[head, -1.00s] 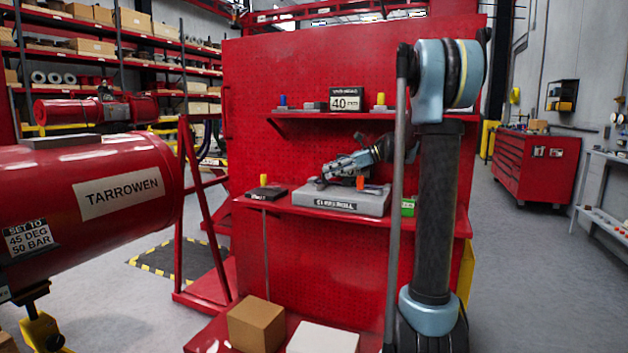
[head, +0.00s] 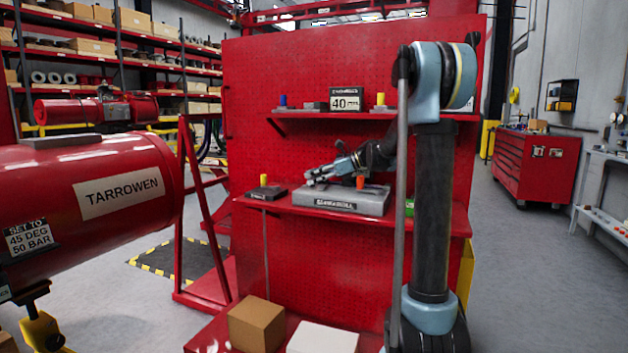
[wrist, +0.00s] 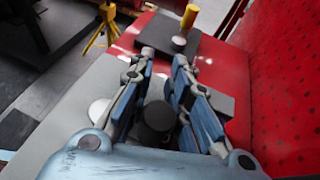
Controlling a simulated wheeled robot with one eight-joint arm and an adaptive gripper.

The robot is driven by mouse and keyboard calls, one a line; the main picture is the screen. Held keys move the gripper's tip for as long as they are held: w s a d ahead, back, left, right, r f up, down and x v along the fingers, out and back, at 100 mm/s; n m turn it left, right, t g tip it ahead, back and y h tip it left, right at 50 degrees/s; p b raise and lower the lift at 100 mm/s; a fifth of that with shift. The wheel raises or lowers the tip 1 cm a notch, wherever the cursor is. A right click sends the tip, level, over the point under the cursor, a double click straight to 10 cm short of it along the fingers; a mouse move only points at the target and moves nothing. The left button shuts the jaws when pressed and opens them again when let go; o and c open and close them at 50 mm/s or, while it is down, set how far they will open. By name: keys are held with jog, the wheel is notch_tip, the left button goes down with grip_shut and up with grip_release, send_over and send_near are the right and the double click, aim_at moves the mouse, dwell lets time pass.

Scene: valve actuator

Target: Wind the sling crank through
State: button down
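A grey block (head: 343,205) with a label too small to read sits on the middle red shelf. An orange peg (head: 360,182) stands at its right. My gripper (head: 313,180) hangs low over the left part of this block. In the wrist view, my gripper (wrist: 164,56) has its blue fingers apart. A dark round knob (wrist: 158,117) shows between the fingers; I cannot tell whether they touch it. It may be the crank's grip, but the crank arm is hidden. A pale round disc (wrist: 100,110) lies left of the fingers.
A dark block (head: 266,192) with a yellow peg stands left of the grey block; the peg (wrist: 189,17) also shows in the wrist view. A green box (head: 410,207) is at the right. The upper shelf (head: 360,115) and the red back panel (head: 290,160) bound the space.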

jog(key=shift+w+d, duration=0.1)
dwell(0.3)
jog(key=shift+w+d+m+t+h, duration=0.1)
jog(key=shift+d+m+t+h, duration=0.2)
jog(key=shift+m+t, duration=0.55)
jog(key=shift+w+d+m+t+h, duration=0.1)
jog(key=shift+d+m+t+h, duration=0.25)
jog(key=shift+m+t, duration=0.5)
jog(key=shift+d+m+t+h, duration=0.15)
jog(key=shift+d+m+t, duration=0.25)
jog(key=shift+m+t, duration=0.45)
jog(key=c, duration=1.8)
grip_release()
jog(key=shift+n, duration=0.25)
